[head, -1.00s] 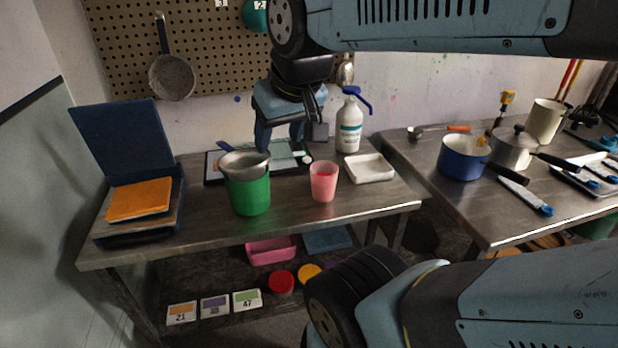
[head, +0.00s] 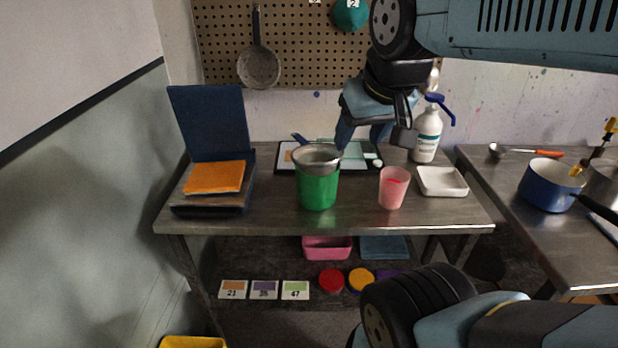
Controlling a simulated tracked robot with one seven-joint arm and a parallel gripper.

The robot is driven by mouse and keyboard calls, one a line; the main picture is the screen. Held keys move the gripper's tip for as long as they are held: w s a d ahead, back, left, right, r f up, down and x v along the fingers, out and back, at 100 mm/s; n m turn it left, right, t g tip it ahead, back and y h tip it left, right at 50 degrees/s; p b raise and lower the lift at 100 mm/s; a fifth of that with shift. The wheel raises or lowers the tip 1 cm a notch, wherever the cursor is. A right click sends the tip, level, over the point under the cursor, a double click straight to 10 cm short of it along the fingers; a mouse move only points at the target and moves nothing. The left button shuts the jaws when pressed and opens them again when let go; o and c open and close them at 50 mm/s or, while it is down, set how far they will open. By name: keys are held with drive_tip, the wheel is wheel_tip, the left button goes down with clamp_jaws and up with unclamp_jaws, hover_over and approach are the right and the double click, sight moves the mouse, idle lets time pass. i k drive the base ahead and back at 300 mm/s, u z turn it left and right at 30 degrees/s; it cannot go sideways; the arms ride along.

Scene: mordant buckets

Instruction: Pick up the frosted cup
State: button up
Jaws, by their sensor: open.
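The frosted cup (head: 393,188) is a pink, translucent tumbler standing upright on the steel table (head: 262,222), right of the middle. Something red shows faintly through its wall. My gripper (head: 358,141) hangs above the back of the table, its fingers pointing down, apart and empty. The cup is fully in view.
A green bucket (head: 318,188) with a metal strainer on top stands left of the cup. A white tray (head: 442,181) lies close on its right, and a spray bottle (head: 427,135) stands behind. A flat board (head: 286,158) lies at the back. The table's front strip is clear.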

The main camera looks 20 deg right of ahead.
sight(392, 189)
drive_tip(key=u, duration=1.15)
drive_tip(key=k, duration=1.05)
drive_tip(key=z, duration=0.1)
